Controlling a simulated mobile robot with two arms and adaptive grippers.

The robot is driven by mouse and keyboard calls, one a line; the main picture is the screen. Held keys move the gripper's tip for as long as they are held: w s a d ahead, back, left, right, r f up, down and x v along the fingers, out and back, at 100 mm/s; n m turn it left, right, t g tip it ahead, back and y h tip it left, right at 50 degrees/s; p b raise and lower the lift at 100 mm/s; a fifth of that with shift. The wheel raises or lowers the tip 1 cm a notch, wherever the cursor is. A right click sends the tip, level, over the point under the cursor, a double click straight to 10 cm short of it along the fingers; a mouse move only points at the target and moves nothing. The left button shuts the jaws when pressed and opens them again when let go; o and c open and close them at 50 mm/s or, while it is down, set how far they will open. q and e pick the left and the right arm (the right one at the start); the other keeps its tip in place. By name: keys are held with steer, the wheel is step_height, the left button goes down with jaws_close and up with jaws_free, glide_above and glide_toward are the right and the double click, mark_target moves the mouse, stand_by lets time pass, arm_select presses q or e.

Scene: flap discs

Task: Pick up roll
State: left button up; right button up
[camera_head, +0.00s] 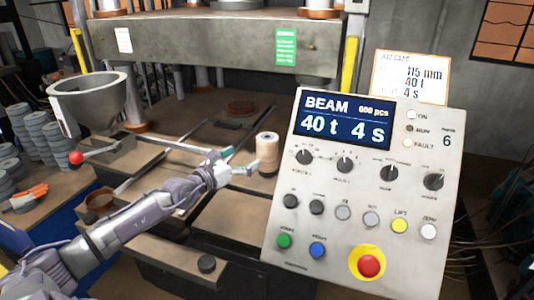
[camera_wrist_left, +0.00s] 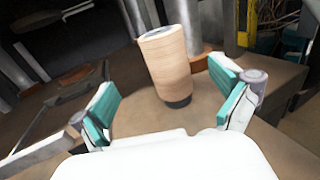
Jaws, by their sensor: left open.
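The roll (camera_head: 267,152) is a tan, upright cylinder on the press bed, just left of the control panel. In the left wrist view the roll (camera_wrist_left: 166,62) stands ahead of my gripper, roughly between its two fingers, with a dark base under it. My left gripper (camera_head: 241,160) reaches in from the left, close to the roll's left side. In the left wrist view my left gripper (camera_wrist_left: 168,98) is open, with teal pads apart and nothing between them at the tips. My right gripper is not in view.
The control panel (camera_head: 283,190) with screen and knobs stands close on the right. A grey bowl-shaped hopper (camera_head: 88,97) and a lever with a red ball (camera_head: 76,158) are at left. Stacked grey discs (camera_head: 45,135) stand farther left. The press beam (camera_head: 200,45) spans above.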

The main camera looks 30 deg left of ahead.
mark_target(260, 150)
arm_select(q)
steer(key=w, duration=0.3)
steer(key=shift+w+d+f, duration=0.15)
steer(key=shift+w+d, duration=0.05)
steer(key=shift+d, duration=0.1)
steer(key=shift+w+d, duration=0.1)
steer(key=shift+w, duration=0.45)
steer(key=shift+w+r, duration=0.2)
steer(key=shift+w, duration=0.05)
steer(key=w, duration=0.1)
steer(key=w+d, duration=0.1)
steer(key=w, duration=0.1)
steer(key=shift+w+d+f, duration=0.1)
steer(key=shift+w, duration=0.05)
steer(key=shift+w+d, duration=0.1)
steer(key=shift+w, duration=0.45)
steer(key=shift+c, duration=1.1)
steer(key=c, duration=1.3)
steer(key=shift+r, duration=0.2)
steer(key=shift+c, duration=0.8)
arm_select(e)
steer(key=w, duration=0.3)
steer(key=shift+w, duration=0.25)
